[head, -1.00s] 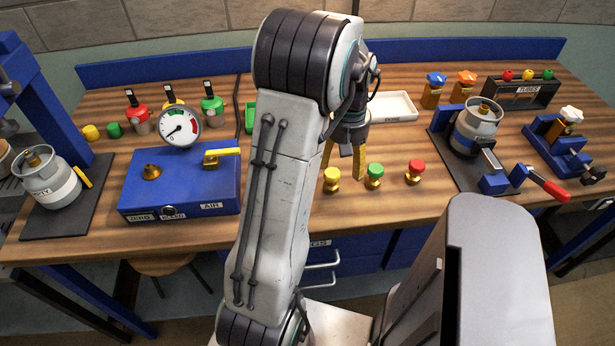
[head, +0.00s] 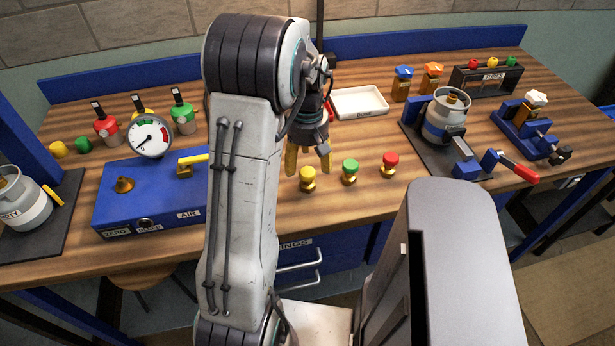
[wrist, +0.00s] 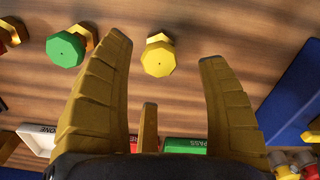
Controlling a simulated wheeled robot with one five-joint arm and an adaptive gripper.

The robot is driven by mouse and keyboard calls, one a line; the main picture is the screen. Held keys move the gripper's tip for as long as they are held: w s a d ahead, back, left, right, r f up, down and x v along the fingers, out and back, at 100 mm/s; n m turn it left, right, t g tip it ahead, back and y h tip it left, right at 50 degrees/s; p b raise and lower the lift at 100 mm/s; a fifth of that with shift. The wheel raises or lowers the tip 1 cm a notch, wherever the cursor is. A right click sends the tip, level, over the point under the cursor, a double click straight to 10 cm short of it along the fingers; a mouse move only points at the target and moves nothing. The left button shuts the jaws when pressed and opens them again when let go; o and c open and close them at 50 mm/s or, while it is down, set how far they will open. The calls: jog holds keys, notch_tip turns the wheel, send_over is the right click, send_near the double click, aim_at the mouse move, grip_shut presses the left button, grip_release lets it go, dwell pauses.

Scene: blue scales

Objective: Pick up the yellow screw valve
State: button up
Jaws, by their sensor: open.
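The yellow screw valve (head: 308,178) has a yellow octagonal knob on a brass base and stands upright on the wooden table. It also shows in the wrist view (wrist: 158,58), ahead of my fingers and roughly between their lines. My gripper (head: 307,160) hangs open and empty just behind and above the yellow valve in the head view. In the wrist view my gripper's fingers (wrist: 168,75) are spread wide, with nothing between them touching. A green screw valve (head: 350,171) and a red screw valve (head: 390,164) stand in a row to its right.
A blue air box (head: 150,195) with a gauge (head: 149,136) stands to the left. A white tray (head: 359,103) lies behind the valves. A gas cylinder (head: 446,117) with a clamp stands to the right. Bare wood lies in front of the valves.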

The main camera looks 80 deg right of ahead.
aim_at(308, 171)
jog(key=shift+f+p, duration=0.4)
jog(key=shift+f, duration=2.45)
grip_shut()
